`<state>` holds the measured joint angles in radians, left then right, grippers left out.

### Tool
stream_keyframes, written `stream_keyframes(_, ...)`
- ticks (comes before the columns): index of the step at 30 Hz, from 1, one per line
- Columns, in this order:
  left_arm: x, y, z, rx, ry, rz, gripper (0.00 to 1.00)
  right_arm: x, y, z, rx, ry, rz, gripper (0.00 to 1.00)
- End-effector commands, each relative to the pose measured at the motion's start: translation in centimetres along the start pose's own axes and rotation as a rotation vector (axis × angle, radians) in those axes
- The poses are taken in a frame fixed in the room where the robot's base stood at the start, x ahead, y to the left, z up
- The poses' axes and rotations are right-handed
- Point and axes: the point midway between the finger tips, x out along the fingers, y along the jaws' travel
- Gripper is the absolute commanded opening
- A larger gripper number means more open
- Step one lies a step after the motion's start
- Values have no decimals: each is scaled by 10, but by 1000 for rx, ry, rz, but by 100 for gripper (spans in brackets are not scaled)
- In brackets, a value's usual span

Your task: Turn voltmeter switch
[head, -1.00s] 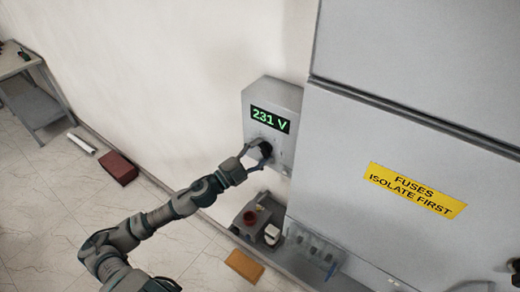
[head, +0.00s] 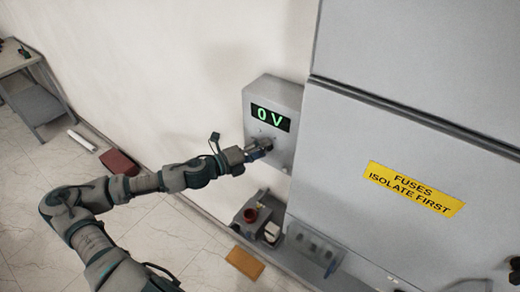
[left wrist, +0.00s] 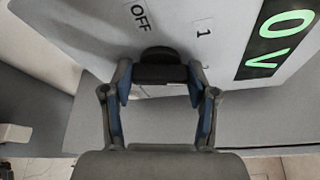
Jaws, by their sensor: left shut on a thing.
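The voltmeter box (head: 273,92) is a grey box on the wall beside the large cabinet. Its display (head: 270,118) reads 0 V in green; the display also shows in the left wrist view (left wrist: 277,38). The switch is a black knob (left wrist: 160,68) on the box front, between my fingers in the left wrist view. Labels OFF (left wrist: 139,16) and 1 (left wrist: 203,32) are on the panel near it. My left gripper (head: 262,147) is at the box front, shut on the knob, and hides most of it in the head view.
The grey cabinet (head: 400,90) with a yellow fuses label (head: 413,188) stands close on the right. Below the box are a small grey unit with a red part (head: 250,215) and a ledge with fittings (head: 315,247). A table (head: 22,70) stands far left.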

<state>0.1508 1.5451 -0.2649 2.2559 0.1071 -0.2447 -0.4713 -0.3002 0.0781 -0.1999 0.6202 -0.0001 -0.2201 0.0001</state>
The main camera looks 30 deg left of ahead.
Motion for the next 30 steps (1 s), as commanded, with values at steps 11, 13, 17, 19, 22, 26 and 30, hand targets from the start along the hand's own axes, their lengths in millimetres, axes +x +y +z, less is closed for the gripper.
stream_keyframes(11,0,4,-3,155,6,73,23,0,0,0,0,0,0,40)
stream_keyframes(13,1,4,-4,168,7,79,23,0,0,0,0,0,0,40)
stream_keyframes(17,1,5,-4,181,7,86,23,1,0,0,0,0,0,40)
stream_keyframes(19,1,5,-4,184,7,88,23,1,0,0,0,0,0,40)
stream_keyframes(22,1,6,-4,185,7,89,23,1,0,0,0,0,0,40)
stream_keyframes(26,1,6,-5,184,8,90,23,1,0,0,0,0,1,40)
stream_keyframes(30,1,6,-5,183,8,90,71,1,1,0,-1,0,1,40)
